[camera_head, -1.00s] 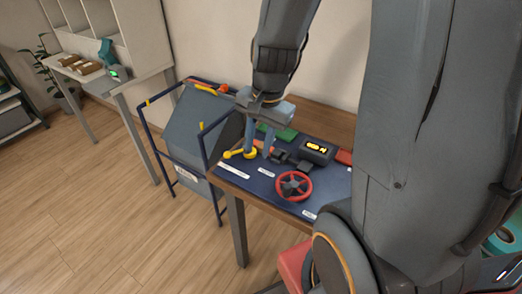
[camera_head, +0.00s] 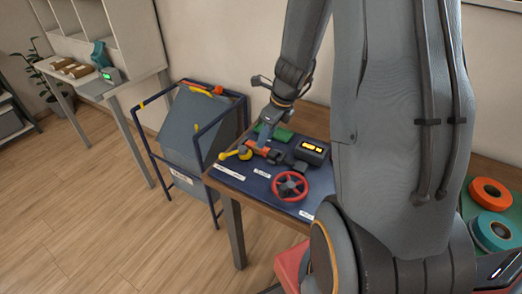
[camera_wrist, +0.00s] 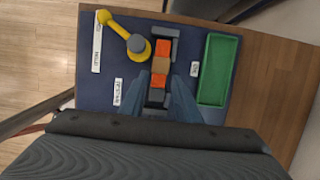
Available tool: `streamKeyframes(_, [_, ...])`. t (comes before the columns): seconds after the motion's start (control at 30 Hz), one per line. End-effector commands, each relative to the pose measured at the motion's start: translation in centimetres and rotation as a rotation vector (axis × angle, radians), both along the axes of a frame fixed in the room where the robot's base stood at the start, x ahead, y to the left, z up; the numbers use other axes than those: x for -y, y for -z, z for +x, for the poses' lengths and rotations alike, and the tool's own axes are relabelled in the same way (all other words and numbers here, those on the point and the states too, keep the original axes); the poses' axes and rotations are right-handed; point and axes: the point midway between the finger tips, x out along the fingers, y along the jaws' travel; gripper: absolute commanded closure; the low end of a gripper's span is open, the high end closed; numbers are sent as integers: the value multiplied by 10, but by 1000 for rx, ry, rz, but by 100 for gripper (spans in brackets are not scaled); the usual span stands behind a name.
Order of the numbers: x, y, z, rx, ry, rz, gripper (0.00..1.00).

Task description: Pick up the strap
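No item is plainly marked as the strap. An orange and tan blocky strip (camera_wrist: 160,65) lies in a dark grey holder on the dark blue board (camera_wrist: 90,75); I cannot tell if it is the strap. It shows partly as an orange piece (camera_head: 262,149) in the head view. My gripper (camera_wrist: 161,88) is open and empty in the wrist view, its blue-grey fingers either side of the strip's near end, apparently above it. In the head view my gripper (camera_head: 262,143) is seen edge-on over the board, by the orange piece.
A yellow lever (camera_wrist: 125,32) stands left of the strip, and a green tray (camera_wrist: 218,70) lies right. A red handwheel (camera_head: 290,186) and a display box (camera_head: 312,151) share the board. Orange (camera_head: 490,193) and teal (camera_head: 497,232) rolls lie far right. A blue-framed rack (camera_head: 197,130) stands left.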

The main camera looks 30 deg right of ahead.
Motion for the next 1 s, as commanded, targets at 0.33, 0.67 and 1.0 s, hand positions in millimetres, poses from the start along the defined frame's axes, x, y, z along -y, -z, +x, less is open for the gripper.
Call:
streamKeyframes(0.33, [-7,40,10,-1,-2,0,70])
streamKeyframes(0.67, [-7,40,11,1,-4,-1,84])
streamKeyframes(1.0, [-7,38,11,1,-3,-2,100])
